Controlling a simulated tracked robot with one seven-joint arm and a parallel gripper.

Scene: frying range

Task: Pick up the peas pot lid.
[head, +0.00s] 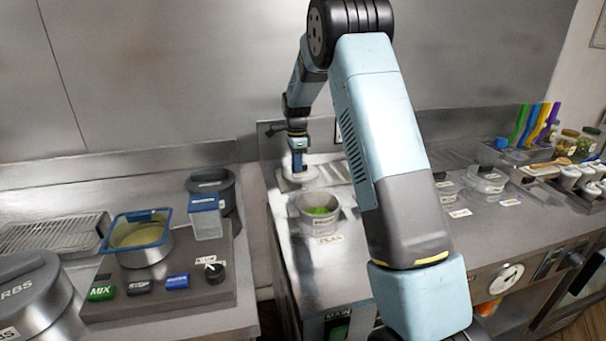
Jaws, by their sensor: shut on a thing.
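My gripper (298,168) is behind and slightly left of the pot, pointing down. It is shut on the pale round lid (300,180). Whether the lid touches the counter behind it or hangs above it, I cannot tell. The fingertips are small and partly blurred in this view.
On the left counter stand a blue-rimmed pan (145,255), a clear blue-lidded box (206,220) and a dark pot (222,185). Clear tubs (487,181) and small cups (570,178) stand on the right. My arm hides part of the middle counter.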

